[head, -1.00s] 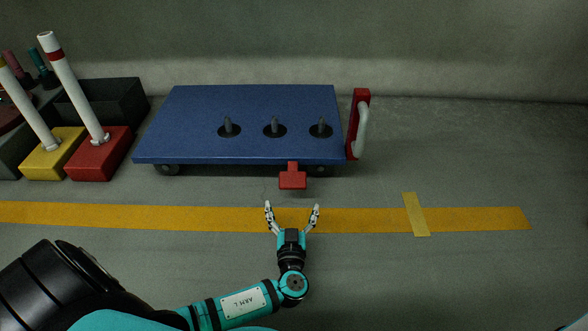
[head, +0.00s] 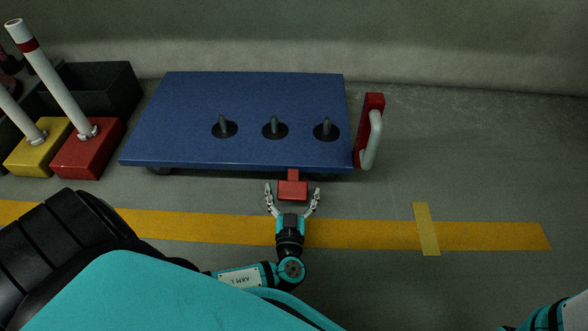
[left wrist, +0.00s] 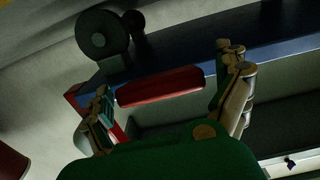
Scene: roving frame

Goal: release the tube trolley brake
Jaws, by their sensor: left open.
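The tube trolley (head: 240,100) is a blue flat deck on wheels with several dark pegs on top and a red and white handle (head: 369,132) at its right end. A red brake pedal (head: 293,190) sticks out from its near side. My left gripper (head: 292,191) is open, with its fingertips on either side of the pedal. In the left wrist view the red pedal (left wrist: 160,87) lies between the open fingers; I cannot tell whether they touch it. My right gripper is not in view; a bit of my right arm shows at the lower right.
A yellow block (head: 38,147) and a red block (head: 88,149), each with a white post, stand left of the trolley by a dark bin (head: 105,88). An orange floor stripe (head: 370,234) runs in front, crossed by a yellow strip (head: 426,229). The floor at right is clear.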

